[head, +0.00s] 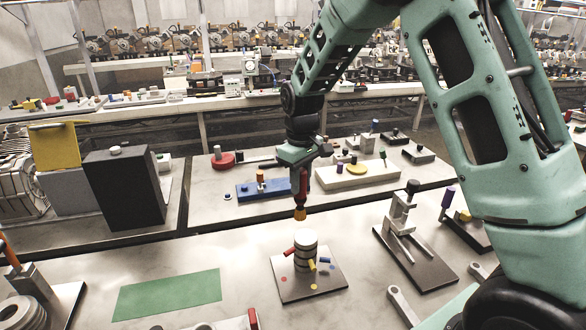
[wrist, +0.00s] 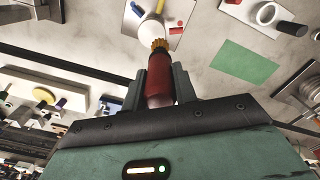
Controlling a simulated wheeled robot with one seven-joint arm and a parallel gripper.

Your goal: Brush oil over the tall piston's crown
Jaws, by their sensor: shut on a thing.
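The tall piston (head: 306,252) stands upright on a grey square plate (head: 290,294), with a pale round crown (head: 305,236) and dark bands below it. In the wrist view the crown (wrist: 150,28) is partly hidden behind the bristles. My gripper (head: 301,172) is shut on a brush with a dark red handle (wrist: 158,78) and orange bristles (head: 300,214). The brush points down. In the head view its bristles are just above the crown, with a small gap between them. My gripper also shows in the wrist view (wrist: 160,88).
Short coloured pegs, including a red one (head: 289,251), stick out around the piston. A green mat (head: 168,294) lies flat to the left. A metal clamp fixture (head: 402,225) stands on a dark plate to the right. A blue block (head: 262,188) is behind.

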